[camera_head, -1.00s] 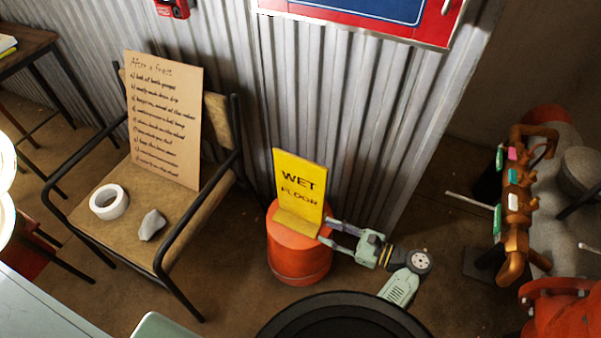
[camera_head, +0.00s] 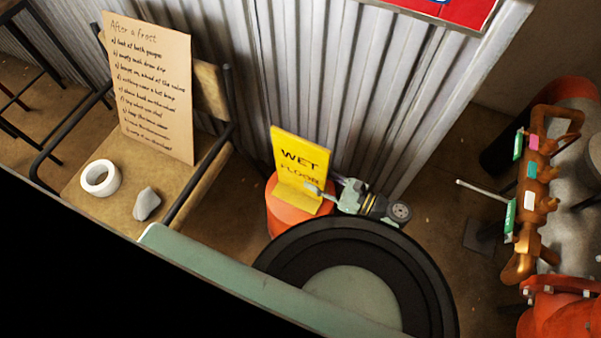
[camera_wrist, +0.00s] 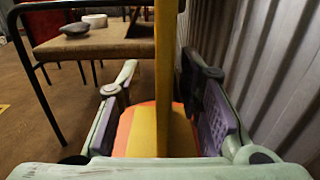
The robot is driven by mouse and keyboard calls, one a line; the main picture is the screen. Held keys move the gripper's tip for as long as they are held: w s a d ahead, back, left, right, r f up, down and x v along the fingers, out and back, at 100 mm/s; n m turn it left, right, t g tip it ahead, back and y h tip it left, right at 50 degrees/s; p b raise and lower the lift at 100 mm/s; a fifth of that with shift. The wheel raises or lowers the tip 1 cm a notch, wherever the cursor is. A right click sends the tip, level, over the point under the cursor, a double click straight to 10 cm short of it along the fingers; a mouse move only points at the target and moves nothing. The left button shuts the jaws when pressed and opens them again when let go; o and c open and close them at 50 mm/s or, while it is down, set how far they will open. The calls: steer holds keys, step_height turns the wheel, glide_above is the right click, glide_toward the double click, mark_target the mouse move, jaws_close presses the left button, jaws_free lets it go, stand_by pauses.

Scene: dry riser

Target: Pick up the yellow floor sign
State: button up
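The yellow floor sign (camera_head: 300,152) reads "WET FLOOR" and stands upright on an orange drum-like stand (camera_head: 282,219). My gripper (camera_head: 320,187) is at the sign's lower right side, with one finger in front of the panel; the other finger is mostly hidden. In the wrist view the sign (camera_wrist: 166,62) shows edge-on as a tall yellow strip between the two fingers of my gripper (camera_wrist: 162,112). The fingers are apart, with a visible gap on both sides of the sign. The orange stand's top lies below the fingers.
A corrugated metal wall (camera_head: 340,90) rises close behind the sign. A chair at left holds a cardboard note (camera_head: 150,85), a white tape roll (camera_head: 100,178) and a grey stone (camera_head: 146,204). Brass pipework (camera_head: 535,190) stands at right. Floor between wall and pipework is mostly clear.

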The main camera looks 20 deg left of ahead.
steer(key=a, duration=0.3)
steer(key=a+p, duration=0.1)
steer(key=a, duration=0.1)
steer(key=shift+w, duration=0.35)
steer(key=shift+c, duration=0.3)
jaws_close()
steer(key=shift+r, duration=0.1)
